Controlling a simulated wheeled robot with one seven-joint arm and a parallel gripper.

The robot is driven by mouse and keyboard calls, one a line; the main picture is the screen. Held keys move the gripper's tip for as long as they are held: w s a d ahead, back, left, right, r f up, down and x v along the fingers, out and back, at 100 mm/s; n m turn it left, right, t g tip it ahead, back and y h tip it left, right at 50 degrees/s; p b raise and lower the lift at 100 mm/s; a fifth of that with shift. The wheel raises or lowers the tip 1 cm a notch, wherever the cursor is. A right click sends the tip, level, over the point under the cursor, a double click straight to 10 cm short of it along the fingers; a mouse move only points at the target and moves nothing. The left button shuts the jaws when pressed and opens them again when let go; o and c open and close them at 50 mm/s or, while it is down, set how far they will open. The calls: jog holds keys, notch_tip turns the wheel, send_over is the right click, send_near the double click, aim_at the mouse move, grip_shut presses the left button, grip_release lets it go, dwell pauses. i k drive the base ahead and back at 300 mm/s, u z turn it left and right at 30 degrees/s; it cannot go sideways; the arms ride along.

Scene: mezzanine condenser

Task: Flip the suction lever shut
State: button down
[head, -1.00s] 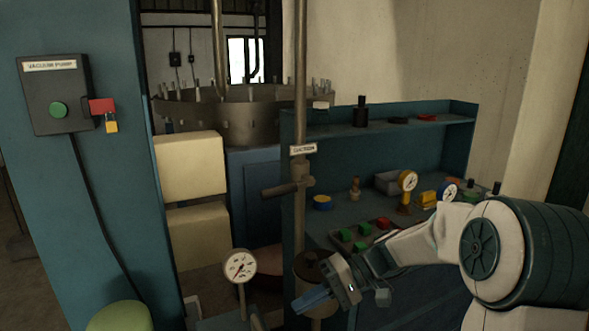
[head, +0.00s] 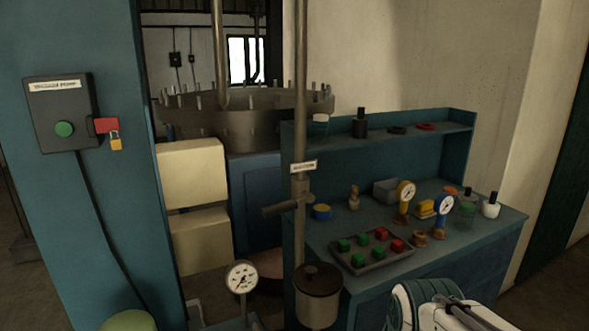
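The suction lever (head: 281,207) is a dark handle on the vertical pipe (head: 300,120), in the middle of the head view. It sticks out to the left of the pipe, roughly level and slightly tilted. A small white tag (head: 304,166) with dark lettering sits on the pipe just above it. My gripper is outside the picture. Only a white and dark green part of my arm shows at the bottom right, well below and to the right of the lever. Nothing touches the lever.
A lidded pot (head: 318,297) and a pressure gauge (head: 241,279) stand below the lever. The blue bench (head: 471,236) at right holds a tray (head: 372,263) of red and green blocks, gauges and bottles. A vacuum pump box (head: 62,110) with a padlock (head: 115,141) is at left.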

aim_at(269, 212)
jog(key=z, duration=0.05)
jog(key=k, duration=1)
jog(key=u, duration=0.85)
jog(key=i, duration=1.3)
jog(key=z, duration=0.7)
